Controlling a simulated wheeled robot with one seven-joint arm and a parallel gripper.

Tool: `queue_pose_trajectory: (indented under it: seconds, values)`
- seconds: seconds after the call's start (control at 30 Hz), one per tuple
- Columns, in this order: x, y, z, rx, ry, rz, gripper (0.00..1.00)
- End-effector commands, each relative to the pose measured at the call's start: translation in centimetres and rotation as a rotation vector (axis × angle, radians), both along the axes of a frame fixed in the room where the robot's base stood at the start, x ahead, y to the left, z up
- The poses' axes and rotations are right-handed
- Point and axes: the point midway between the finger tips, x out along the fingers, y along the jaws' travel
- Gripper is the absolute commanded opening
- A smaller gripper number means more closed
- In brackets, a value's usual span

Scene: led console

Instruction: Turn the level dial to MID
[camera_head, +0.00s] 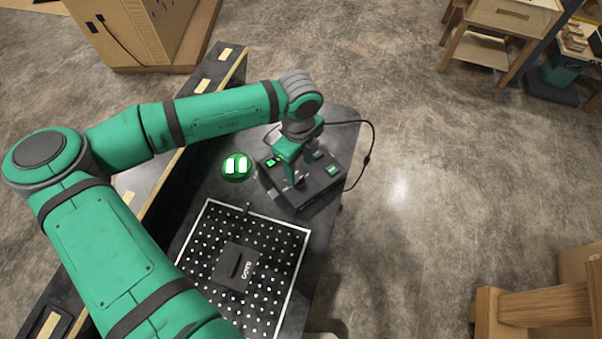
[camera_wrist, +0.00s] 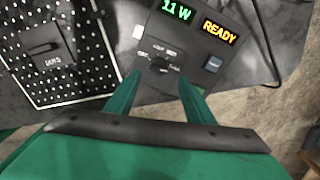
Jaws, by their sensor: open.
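The dark console box (camera_head: 318,187) stands on the dark table, and my gripper (camera_head: 294,178) is over it. In the wrist view the level dial (camera_wrist: 159,65) is a small dark knob on the console face, with small labels around it that are too blurred to read. My gripper (camera_wrist: 160,82) is open, with one green finger on each side of the dial's lower area; I cannot tell whether they touch it. A green display reads "11 W" (camera_wrist: 177,10) and an amber one reads "READY" (camera_wrist: 219,31). The dial's pointer setting is not clear.
A glowing green lamp (camera_head: 237,167) stands left of the console. A dotted black board (camera_head: 208,222) with a white border and a dark block (camera_head: 237,266) lies in front. A black cable (camera_head: 372,140) loops off the console's right side.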

Motion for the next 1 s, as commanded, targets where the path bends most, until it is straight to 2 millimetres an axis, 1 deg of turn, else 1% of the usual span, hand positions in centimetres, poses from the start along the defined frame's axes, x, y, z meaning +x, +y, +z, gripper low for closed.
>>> queue_pose_trajectory:
  seconds: [0.03,0.2,0.4,0.53,0.8,0.97,1.0]
  values:
    - [0.0,0.2,-1.0,0.002,0.002,0.003,0.48]
    - [0.0,0.2,-3.8,0.002,0.001,0.005,0.48]
    - [0.0,-0.3,-5.8,0.001,0.0,-0.005,0.48]
    - [0.0,-0.4,-6.4,0.001,-0.001,-0.008,0.48]
    - [0.0,-0.3,-6.5,0.001,-0.001,-0.006,0.48]
    - [0.1,-0.3,-6.5,0.001,-0.001,-0.005,0.1]
    - [0.1,-0.3,-6.5,0.0,-0.001,-0.004,0.08]
